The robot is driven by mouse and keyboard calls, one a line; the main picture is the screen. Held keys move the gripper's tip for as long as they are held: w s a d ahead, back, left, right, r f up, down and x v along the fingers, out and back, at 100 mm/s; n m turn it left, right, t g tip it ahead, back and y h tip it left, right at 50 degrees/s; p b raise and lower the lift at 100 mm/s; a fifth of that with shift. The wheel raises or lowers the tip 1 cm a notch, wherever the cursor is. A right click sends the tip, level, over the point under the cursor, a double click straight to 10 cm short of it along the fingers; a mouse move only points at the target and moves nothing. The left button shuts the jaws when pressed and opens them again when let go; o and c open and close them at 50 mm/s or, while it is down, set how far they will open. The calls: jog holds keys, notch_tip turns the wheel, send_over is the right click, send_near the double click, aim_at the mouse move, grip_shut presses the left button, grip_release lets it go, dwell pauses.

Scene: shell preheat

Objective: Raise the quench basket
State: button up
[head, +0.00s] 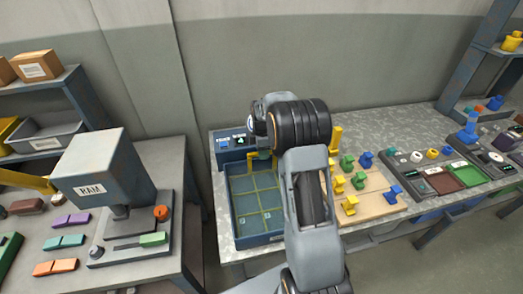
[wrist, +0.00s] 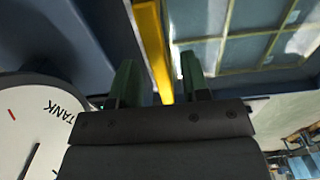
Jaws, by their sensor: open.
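The quench tank (head: 236,240) is a blue box on the bench, left of my arm in the head view. The quench basket (head: 256,190) shows as a yellow-green grid low inside it. A yellow upright bar (head: 249,162) rises at the tank's back edge. In the wrist view, a yellow bar (wrist: 153,48) runs between the two dark green fingers of my gripper (wrist: 158,78). The fingers are open, one on each side of the bar; whether either touches it is unclear. The basket's grid (wrist: 268,45) also shows there. My arm hides the tank's right part in the head view.
A control panel (head: 231,142) stands behind the tank; a dial marked TANK (wrist: 35,125) is close to my gripper's left in the wrist view. A wooden board (head: 372,205) with colored pieces lies right of my arm. A RAM press (head: 103,170) stands left.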

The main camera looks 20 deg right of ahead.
grip_shut()
jog(key=shift+r, duration=0.15)
notch_tip(320, 180, up, 7)
jog(key=p, duration=0.3)
jog(key=shift+f, duration=0.2)
jog(key=shift+w, duration=0.15)
jog(key=shift+c, duration=1.8)
grip_release()
jog(key=o, duration=0.4)
jog(key=shift+f, duration=0.15)
jog(key=shift+c, duration=0.2)
